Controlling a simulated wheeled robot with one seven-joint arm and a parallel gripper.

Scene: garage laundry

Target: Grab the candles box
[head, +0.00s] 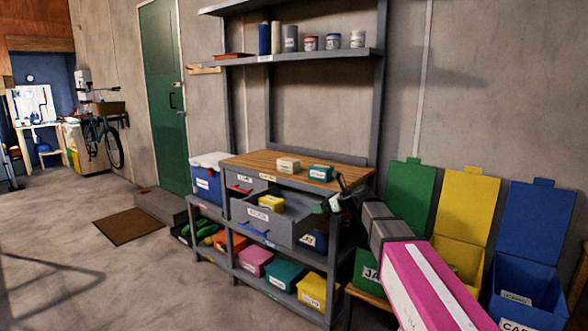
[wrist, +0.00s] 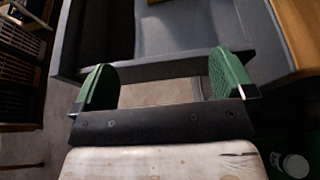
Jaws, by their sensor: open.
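I cannot tell which box is the candles box, as the small labels are not readable. A cream box (head: 288,165) and a teal box (head: 320,173) sit on the wooden top of the workbench (head: 250,162). A yellow box (head: 271,203) sits in the pulled-out grey drawer (head: 262,226) below. My gripper (head: 325,207) is at the drawer's right side, below the teal box. In the wrist view my gripper (wrist: 164,88) has its green pads wide apart with nothing between them. The grey drawer (wrist: 160,70) edge lies just beyond the pads.
The bench's wooden edge (wrist: 302,30) is at the upper right of the wrist view. Lower shelves hold several bins, including a pink bin (head: 255,261). Green, yellow and blue (head: 530,283) lidded bins stand at the right.

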